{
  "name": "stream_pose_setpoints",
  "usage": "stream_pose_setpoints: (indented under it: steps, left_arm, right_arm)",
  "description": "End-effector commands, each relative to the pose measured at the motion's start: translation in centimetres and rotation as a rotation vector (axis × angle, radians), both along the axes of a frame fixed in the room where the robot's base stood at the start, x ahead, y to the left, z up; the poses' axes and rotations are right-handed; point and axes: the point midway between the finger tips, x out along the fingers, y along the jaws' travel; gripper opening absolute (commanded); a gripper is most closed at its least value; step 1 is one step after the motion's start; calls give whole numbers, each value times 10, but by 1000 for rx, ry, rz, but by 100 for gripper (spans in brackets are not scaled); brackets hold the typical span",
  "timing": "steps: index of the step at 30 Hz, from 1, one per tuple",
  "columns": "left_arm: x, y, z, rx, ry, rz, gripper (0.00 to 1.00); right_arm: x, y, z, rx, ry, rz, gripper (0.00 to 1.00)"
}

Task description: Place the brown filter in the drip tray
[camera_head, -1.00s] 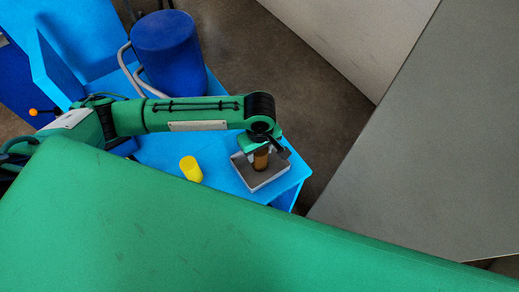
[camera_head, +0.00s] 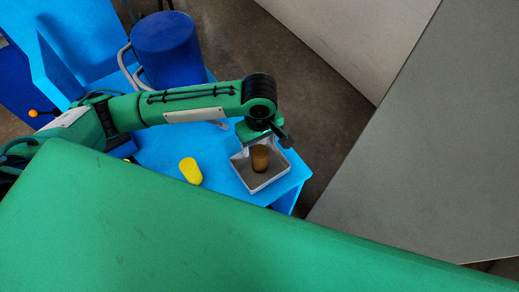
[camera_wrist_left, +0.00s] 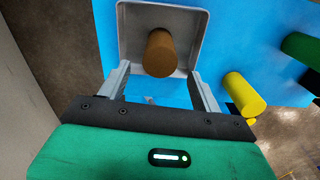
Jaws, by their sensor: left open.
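The brown filter (camera_head: 260,158) is a small upright cylinder standing inside the grey drip tray (camera_head: 270,183) on the blue table. In the left wrist view the filter (camera_wrist_left: 159,53) stands in the tray (camera_wrist_left: 128,16), clear of both fingers. My left gripper (camera_head: 262,143) is just above and behind the filter in the head view. In the wrist view its two fingers (camera_wrist_left: 160,88) are spread wide with nothing between them. My right gripper is not in view.
A yellow cylinder (camera_head: 191,171) stands on the blue table (camera_head: 220,180) left of the tray. A dark blue drum (camera_head: 167,48) with grey handles stands behind my left arm. The tray is near the table's right corner.

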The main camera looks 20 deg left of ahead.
Motion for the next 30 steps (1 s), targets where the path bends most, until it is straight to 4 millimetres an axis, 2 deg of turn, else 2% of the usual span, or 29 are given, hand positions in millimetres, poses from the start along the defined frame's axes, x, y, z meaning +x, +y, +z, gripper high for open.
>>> stream_pose_setpoints:
  steps: [3,10,15,30]
  left_arm:
    - [0,-1,26,-3,-3,-2,65]
    - [0,-1,57,-2,-1,-1,65]
    - [0,0,63,0,0,0,65]
    - [0,0,63,-1,1,0,65]
  right_arm:
    - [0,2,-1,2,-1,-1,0]
    - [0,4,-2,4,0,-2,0]
    - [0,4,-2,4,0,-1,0]
    - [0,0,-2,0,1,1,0]
